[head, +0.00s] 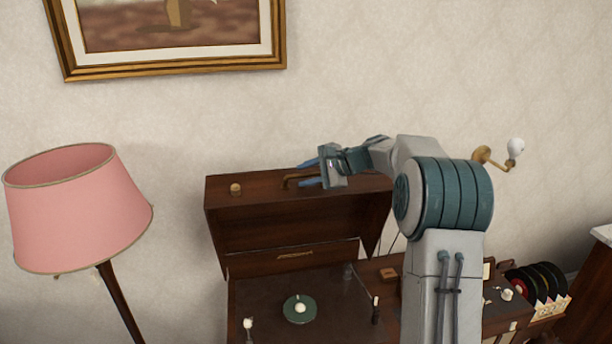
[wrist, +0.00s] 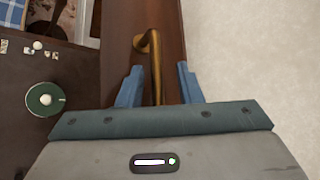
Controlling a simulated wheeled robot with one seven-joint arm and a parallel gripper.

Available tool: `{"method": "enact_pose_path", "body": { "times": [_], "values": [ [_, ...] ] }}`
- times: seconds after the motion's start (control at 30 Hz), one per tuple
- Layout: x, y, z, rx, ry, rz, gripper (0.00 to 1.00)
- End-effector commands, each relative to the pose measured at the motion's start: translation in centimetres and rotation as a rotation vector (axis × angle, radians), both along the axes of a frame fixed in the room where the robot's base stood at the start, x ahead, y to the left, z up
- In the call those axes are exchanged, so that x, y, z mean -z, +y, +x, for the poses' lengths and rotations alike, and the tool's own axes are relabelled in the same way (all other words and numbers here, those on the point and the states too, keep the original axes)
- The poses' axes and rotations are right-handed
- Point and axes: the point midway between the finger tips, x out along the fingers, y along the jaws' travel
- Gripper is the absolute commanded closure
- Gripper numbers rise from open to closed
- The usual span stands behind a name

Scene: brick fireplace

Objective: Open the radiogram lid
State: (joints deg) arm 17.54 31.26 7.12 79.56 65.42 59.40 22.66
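The dark wooden radiogram lid (head: 300,218) stands raised, exposing the radiogram deck (head: 262,325) with its green turntable (head: 300,309). The lid also shows in the wrist view (wrist: 117,45). A curved brass handle (wrist: 155,55) is fixed to the lid and partly shows in the head view (head: 290,181). My gripper (head: 307,172) is at the lid's upper edge, reaching in from the right. In the wrist view its blue fingers (wrist: 159,72) are apart, one on each side of the handle, with visible gaps. The handle's near end is hidden behind my gripper body.
A pink lampshade (head: 75,208) stands at the left. A framed picture (head: 175,70) hangs above on the pale wall. A crank with a white knob (head: 515,147) and several records (head: 540,282) are at the right. Open air lies above the lid.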

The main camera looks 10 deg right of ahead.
Motion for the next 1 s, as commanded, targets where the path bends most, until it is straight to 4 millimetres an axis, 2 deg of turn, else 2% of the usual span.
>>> {"method": "enact_pose_path", "body": {
  "times": [0.3, 0.5, 0.7, 1.0],
  "values": [
    [-3.1, -5.4, -3.5, 0.01, -0.006, -0.002, 0.68],
    [-5.0, -8.1, -5.5, 0.009, -0.006, -0.002, 0.68],
    [-6.0, -9.5, -6.4, 0.007, -0.004, 0.001, 0.68],
    [-6.1, -9.6, -6.6, 0.006, -0.004, 0.0, 0.68]
  ]
}}
